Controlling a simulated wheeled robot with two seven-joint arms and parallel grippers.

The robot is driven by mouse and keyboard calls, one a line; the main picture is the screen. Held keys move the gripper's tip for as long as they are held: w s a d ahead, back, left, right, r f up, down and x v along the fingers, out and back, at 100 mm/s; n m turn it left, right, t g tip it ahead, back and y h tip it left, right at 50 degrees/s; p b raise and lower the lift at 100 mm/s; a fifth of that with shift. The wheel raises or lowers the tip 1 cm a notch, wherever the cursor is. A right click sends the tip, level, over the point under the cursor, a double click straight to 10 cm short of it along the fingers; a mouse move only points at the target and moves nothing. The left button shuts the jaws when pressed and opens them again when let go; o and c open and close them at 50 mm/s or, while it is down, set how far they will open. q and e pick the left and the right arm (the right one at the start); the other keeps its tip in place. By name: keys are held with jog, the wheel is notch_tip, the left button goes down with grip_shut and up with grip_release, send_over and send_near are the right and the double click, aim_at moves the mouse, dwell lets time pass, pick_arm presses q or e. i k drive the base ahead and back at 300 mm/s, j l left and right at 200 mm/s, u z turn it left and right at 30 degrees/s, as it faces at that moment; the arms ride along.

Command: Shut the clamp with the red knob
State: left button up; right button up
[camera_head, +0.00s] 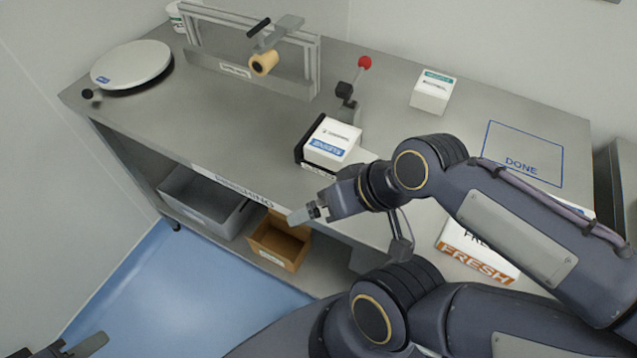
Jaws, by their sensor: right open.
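The clamp (346,92) stands on the steel bench behind a small white box, with its lever raised and tilted slightly right. Its red knob (364,62) is at the top of the lever. The white box (332,142) with a blue label sits in a dark holder (301,150) in front of the clamp. My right gripper (304,214) is open and empty at the bench's front edge, in front of and below the box, well apart from the knob. My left gripper (76,347) is at the bottom left corner, partly cut off, far from the clamp.
A metal frame with a cream roller (263,64) stands left of the clamp. A round white plate (131,64) is at far left. Another white box (433,92) and a blue DONE outline (522,153) lie right. Grey (204,201) and brown (278,240) bins sit below.

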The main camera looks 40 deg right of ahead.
aim_at(344, 90)
jog(key=k+z, duration=0.15)
jog(key=z, duration=0.15)
jog(key=k+l+z, duration=0.1)
jog(key=z, duration=0.45)
jog(key=i+j+z, duration=0.2)
jog(key=z, duration=0.25)
jog(key=i+j+z, duration=0.15)
jog(key=z, duration=0.25)
jog(key=j, duration=0.1)
